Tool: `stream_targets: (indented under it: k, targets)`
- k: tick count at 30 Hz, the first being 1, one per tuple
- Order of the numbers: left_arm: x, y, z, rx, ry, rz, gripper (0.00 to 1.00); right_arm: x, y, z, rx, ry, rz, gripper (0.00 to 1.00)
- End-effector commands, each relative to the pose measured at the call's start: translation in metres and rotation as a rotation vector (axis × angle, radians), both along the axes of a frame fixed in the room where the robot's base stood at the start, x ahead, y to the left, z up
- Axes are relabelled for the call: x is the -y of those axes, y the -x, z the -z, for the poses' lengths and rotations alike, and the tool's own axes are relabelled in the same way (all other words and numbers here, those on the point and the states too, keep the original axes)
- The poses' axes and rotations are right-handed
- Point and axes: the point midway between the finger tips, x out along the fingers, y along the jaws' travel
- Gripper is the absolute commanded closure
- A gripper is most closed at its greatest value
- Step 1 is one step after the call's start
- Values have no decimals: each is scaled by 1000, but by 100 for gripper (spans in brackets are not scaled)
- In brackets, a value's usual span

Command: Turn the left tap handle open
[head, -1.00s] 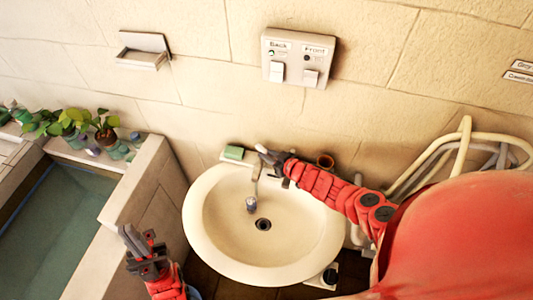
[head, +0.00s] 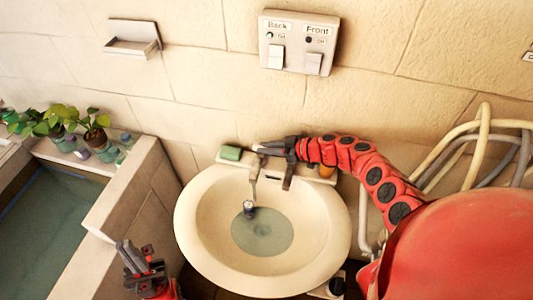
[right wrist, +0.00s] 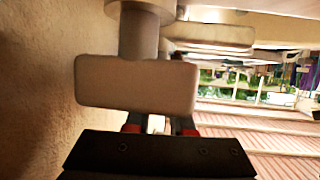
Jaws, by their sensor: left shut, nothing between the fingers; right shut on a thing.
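The white washbasin (head: 205,245) stands below the wall, with the tap spout (head: 253,182) over its bowl. A round pool of water (head: 262,238) lies in the bowl around the drain. My right gripper (head: 268,148) reaches in from the right to the back of the basin, at the top of the tap. In the right wrist view the left tap handle (right wrist: 135,85), a pale block on a grey stem, sits at my fingertips, which are shut on it and partly hidden behind it. My left gripper (head: 133,256) is shut and empty, left of the basin.
A green soap bar (head: 230,153) lies on the basin's back ledge. A switch panel (head: 296,42) and a soap dish (head: 131,40) are on the wall. A water-filled trough (head: 45,220) and potted plants (head: 95,130) are at left. Pale hoses (head: 480,150) hang at right.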

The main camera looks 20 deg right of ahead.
Motion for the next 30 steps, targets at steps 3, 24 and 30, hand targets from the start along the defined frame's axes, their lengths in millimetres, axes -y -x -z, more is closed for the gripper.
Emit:
stream_targets:
  k: [3,24,30]
  targets:
    - [0,0,4,0,0,0,100,0,-1,-1,3,1,-11,100]
    - [0,0,4,0,0,0,100,1,0,0,0,2,-12,49]
    - [0,0,0,0,0,0,100,1,1,-3,-1,2,-12,49]
